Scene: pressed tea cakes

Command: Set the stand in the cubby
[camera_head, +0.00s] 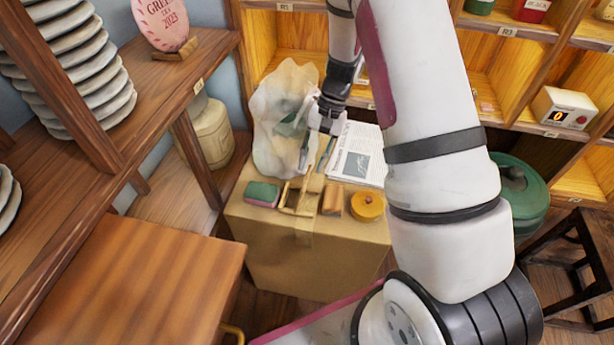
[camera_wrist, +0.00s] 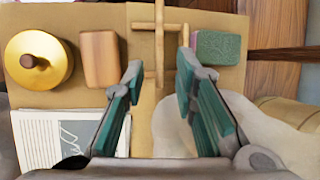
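A small wooden stand (camera_head: 299,198) made of thin bars is on top of a cardboard box (camera_head: 290,255) in the head view. In the wrist view the stand (camera_wrist: 159,28) lies at top centre, ahead of and between my fingertips. My gripper (camera_wrist: 159,66) is open and empty, its two teal-padded fingers spread apart. In the head view my gripper (camera_head: 318,126) is above the back of the box, beside a crumpled translucent bag. Wooden cubbies (camera_head: 275,34) stand behind, with labels on their edges; my arm hides part of them. I cannot tell which cubby is meant.
Around the stand are a green sponge (camera_head: 262,193), a brown block (camera_head: 333,199), a round brass pot (camera_head: 367,204), a newspaper (camera_head: 357,153) and the bag (camera_head: 277,118). A shelf with stacked discs (camera_head: 72,60) is at left. A dark stool (camera_head: 575,262) is at right.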

